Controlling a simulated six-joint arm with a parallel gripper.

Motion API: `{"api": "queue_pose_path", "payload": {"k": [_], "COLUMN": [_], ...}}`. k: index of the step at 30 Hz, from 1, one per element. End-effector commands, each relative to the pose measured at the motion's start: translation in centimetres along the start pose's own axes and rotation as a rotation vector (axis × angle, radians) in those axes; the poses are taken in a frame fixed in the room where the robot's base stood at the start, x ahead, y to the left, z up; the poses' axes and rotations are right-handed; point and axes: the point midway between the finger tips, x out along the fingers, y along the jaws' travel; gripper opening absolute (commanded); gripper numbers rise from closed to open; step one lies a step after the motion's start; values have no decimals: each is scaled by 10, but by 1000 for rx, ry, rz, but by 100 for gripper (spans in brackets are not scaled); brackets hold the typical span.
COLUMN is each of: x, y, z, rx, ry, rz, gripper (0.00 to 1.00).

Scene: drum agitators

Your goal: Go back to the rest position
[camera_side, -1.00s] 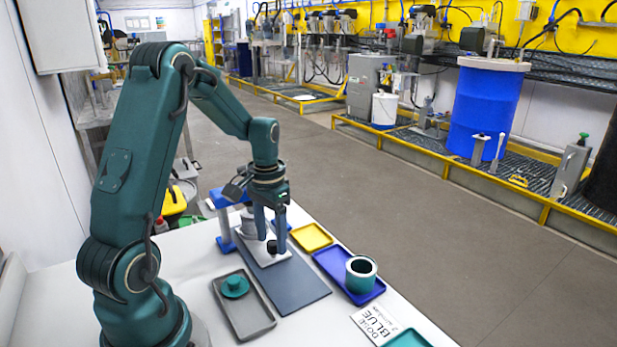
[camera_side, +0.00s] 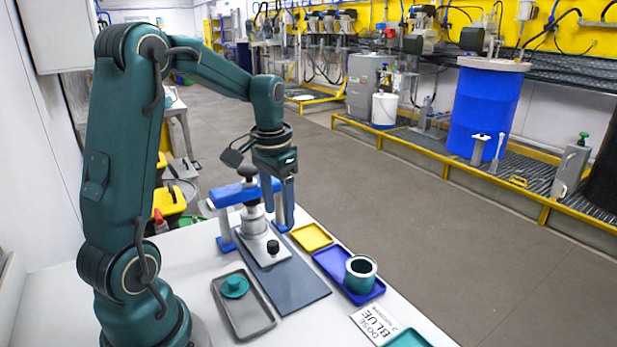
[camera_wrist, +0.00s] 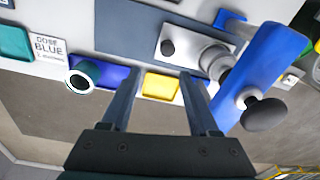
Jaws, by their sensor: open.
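My gripper (camera_side: 280,203) hangs in the air above the far part of the table, beside the blue press-like stand (camera_side: 232,193). Its two fingers also show in the wrist view (camera_wrist: 160,76), apart and with nothing between them. The stand has a black knob on top, and a grey and silver cylinder stands under its blue bridge. A silver plate (camera_side: 283,252) with a small black knob (camera_side: 273,247) lies in front of it on the dark grey mat (camera_side: 290,290).
A grey tray (camera_side: 262,322) holds a teal lid (camera_side: 234,286). A blue tray (camera_side: 333,268) holds a teal cup (camera_side: 361,274). A yellow tray (camera_side: 311,237), a "DOSE BLUE" card (camera_side: 376,323) and a teal tray (camera_side: 408,339) line the right edge. The air above the table's front is free.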

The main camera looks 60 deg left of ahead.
Motion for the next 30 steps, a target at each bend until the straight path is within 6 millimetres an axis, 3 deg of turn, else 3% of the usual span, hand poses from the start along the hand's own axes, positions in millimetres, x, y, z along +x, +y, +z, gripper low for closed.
{"api": "queue_pose_path", "payload": {"k": [6, 13, 21, 26, 30], "x": [-51, -79, -76, -62, -62], "y": [58, 106, 131, 131, 131], "z": [15, 59, 110, 123, 122], "rx": [161, 254, 264, 197, 171], "ry": [169, 328, 438, 417, 420], "rz": [-28, -5, 59, 78, 83], "gripper": [62, 62, 62, 62, 62]}}
